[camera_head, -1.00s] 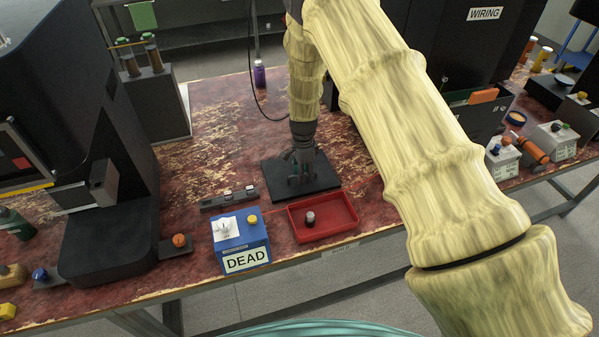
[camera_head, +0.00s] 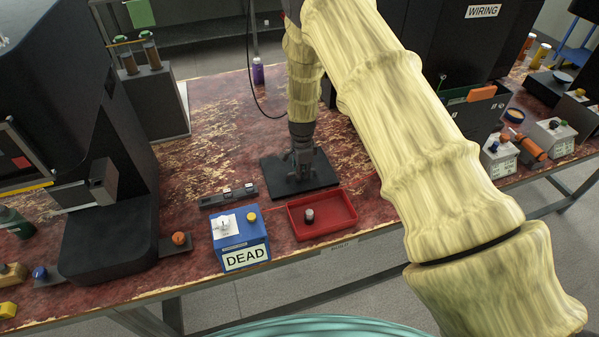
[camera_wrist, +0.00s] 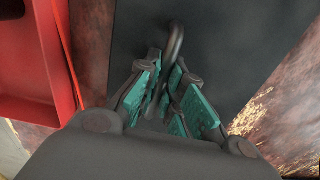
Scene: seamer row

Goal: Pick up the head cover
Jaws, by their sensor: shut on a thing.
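The head cover appears to be the dark flat plate (camera_head: 321,181) with a curved bar handle (camera_wrist: 177,38). It lies flat on the worn red bench, behind the red tray. My gripper (camera_head: 299,176) points down over the middle of the plate. In the wrist view my gripper (camera_wrist: 167,85) has its teal-padded fingers on either side of the handle, shut on it.
The red tray (camera_head: 349,218) with a small knob-like part stands just in front of the plate. A blue box marked DEAD (camera_head: 240,240) and a dark bar with switches (camera_head: 229,196) are to the left. A purple bottle (camera_head: 258,72) stands behind. Bare bench lies left of the plate.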

